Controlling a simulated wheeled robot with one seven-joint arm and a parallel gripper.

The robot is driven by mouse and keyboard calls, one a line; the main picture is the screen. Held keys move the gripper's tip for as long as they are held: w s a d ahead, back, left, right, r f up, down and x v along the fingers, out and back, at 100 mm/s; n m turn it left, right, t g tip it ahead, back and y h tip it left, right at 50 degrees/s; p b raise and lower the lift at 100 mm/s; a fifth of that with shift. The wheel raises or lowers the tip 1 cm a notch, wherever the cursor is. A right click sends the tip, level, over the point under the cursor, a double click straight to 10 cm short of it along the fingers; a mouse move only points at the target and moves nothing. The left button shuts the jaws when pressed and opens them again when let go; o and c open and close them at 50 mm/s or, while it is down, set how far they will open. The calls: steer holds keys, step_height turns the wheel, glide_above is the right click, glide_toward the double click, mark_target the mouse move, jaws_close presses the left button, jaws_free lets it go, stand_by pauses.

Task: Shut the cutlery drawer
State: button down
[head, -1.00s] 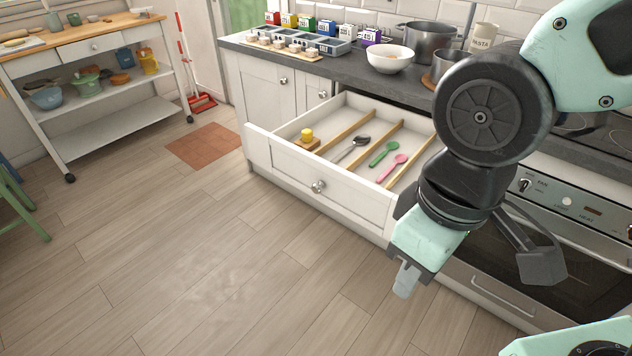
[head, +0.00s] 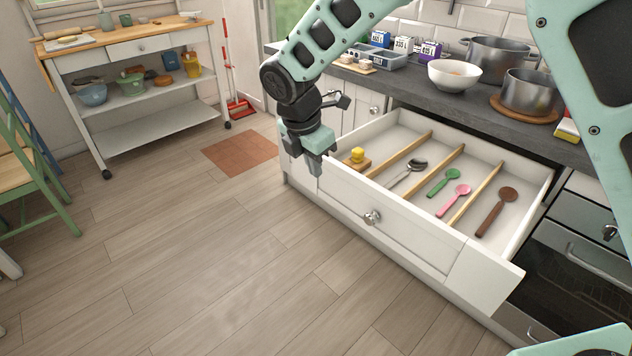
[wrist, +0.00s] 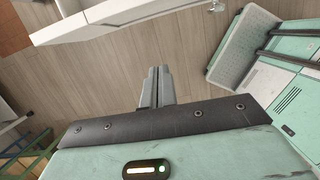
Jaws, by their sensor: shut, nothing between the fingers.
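The cutlery drawer (head: 420,242) is a white drawer standing well open below the worktop in the head view. It has a round metal knob (head: 372,217) and wooden dividers. Inside lie a metal spoon (head: 411,170), a green spoon (head: 443,183), a pink spoon (head: 453,200) and a brown spoon (head: 495,211). A small yellow thing (head: 357,155) sits on a wooden piece at the left. My gripper (head: 317,168) is shut and empty, pointing down by the drawer's left front corner. In the wrist view its fingers (wrist: 158,72) show against the floor, apart from the white drawer front (wrist: 110,16).
A slate worktop (head: 425,104) above the drawer carries a white bowl (head: 454,75) and metal pots (head: 528,90). An oven (head: 570,270) is at right. A wooden-topped trolley (head: 130,70) and a green chair (head: 40,180) stand at left. The floor before the drawer is clear.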

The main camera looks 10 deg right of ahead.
mark_target(332, 185)
steer(key=shift+w+d+f+p, duration=0.2)
steer(key=shift+w+d+f, duration=0.6)
steer(key=shift+f, duration=0.85)
steer(key=shift+w+d+f+p, duration=0.15)
steer(key=shift+w+d+f, duration=0.65)
steer(key=shift+f, duration=0.9)
steer(key=shift+w+d+f+p, duration=0.2)
steer(key=shift+w+d+f, duration=0.6)
steer(key=shift+f, duration=0.85)
steer(key=shift+s+d, duration=0.1)
